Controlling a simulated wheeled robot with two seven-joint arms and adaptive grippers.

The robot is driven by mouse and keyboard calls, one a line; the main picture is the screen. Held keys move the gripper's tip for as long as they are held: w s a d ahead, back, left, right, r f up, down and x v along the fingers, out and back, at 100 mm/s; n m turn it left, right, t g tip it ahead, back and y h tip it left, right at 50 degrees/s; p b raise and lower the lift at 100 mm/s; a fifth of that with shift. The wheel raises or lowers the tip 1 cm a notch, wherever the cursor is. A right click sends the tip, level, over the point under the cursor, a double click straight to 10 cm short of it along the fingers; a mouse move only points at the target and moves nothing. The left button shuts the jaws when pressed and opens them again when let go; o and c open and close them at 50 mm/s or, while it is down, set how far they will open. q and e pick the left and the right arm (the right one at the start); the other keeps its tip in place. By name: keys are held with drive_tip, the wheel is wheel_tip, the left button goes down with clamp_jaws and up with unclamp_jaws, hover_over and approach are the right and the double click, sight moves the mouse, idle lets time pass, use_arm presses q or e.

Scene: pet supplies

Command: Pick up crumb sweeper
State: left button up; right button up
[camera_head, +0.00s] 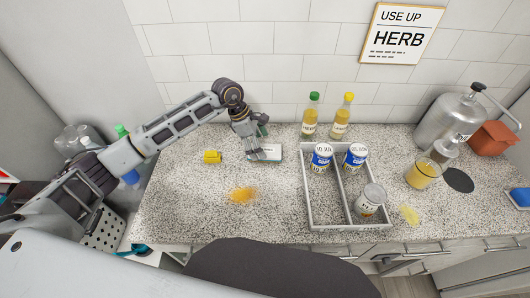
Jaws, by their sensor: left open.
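A flat white item with a teal edge (270,154), which looks like the crumb sweeper, lies on the speckled counter near the back wall. My left gripper (257,146) is open and comes down over its left part, hiding some of it. I cannot tell whether the fingers touch it. My right gripper is not in view.
A small yellow object (212,157) lies left of the gripper, and an orange patch (242,195) lies in front. A grey divided tray (312,207) with cans stands to the right, with two bottles (310,117) behind it. The counter's front left is clear.

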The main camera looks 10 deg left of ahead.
sight(265, 149)
use_arm(q)
drive_tip(key=x, duration=0.3)
drive_tip(key=shift+w+d+p, duration=0.1)
drive_tip(key=shift+d+p, duration=0.2)
drive_tip(key=shift+p, duration=0.1)
drive_tip(key=shift+f, duration=0.3)
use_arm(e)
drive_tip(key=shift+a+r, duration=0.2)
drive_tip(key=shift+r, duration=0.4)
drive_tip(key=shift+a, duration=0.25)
use_arm(q)
drive_tip(key=shift+c, duration=0.2)
drive_tip(key=c, duration=1.1)
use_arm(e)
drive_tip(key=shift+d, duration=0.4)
use_arm(q)
drive_tip(key=shift+r, duration=0.1)
drive_tip(key=shift+w+r, duration=0.1)
